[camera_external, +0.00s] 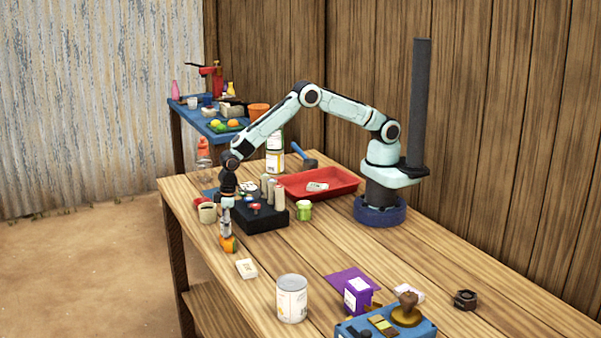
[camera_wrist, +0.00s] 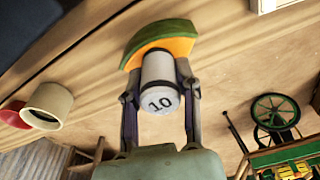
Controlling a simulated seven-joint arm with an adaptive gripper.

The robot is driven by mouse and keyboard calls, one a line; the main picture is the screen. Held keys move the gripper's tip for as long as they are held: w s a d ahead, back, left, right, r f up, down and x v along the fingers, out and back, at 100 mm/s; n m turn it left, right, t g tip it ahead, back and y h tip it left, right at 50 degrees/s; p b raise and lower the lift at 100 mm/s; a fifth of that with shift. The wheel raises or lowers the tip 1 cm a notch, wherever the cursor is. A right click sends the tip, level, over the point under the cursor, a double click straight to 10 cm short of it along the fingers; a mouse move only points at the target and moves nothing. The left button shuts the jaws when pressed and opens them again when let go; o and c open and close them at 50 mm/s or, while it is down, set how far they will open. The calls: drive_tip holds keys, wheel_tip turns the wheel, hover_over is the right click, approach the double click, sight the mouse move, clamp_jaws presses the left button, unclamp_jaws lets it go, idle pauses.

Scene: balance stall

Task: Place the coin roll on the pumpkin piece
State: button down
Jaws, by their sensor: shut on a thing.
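The pumpkin piece (camera_external: 229,244), an orange wedge with a green rind, lies on the wooden table near its left edge. It also shows in the wrist view (camera_wrist: 172,44), behind the coin roll. The coin roll (camera_wrist: 160,88) is a pale grey cylinder with "10" on the end facing the wrist camera. My gripper (camera_wrist: 158,80) is shut on it, one finger on each side. In the external view my gripper (camera_external: 226,222) points down right over the pumpkin piece. The roll's far end meets or overlaps the pumpkin in the picture; I cannot tell whether they touch.
A beige cup (camera_external: 207,213) and a black box (camera_external: 262,216) with several cylinders stand close by my gripper. A white block (camera_external: 246,268) and a tin can (camera_external: 292,299) stand nearer the camera. A red tray (camera_external: 345,180) lies behind. Bare planks lie right of the block.

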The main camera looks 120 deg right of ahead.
drive_tip(key=c, duration=0.8)
unclamp_jaws()
drive_tip(key=shift+f, duration=0.1)
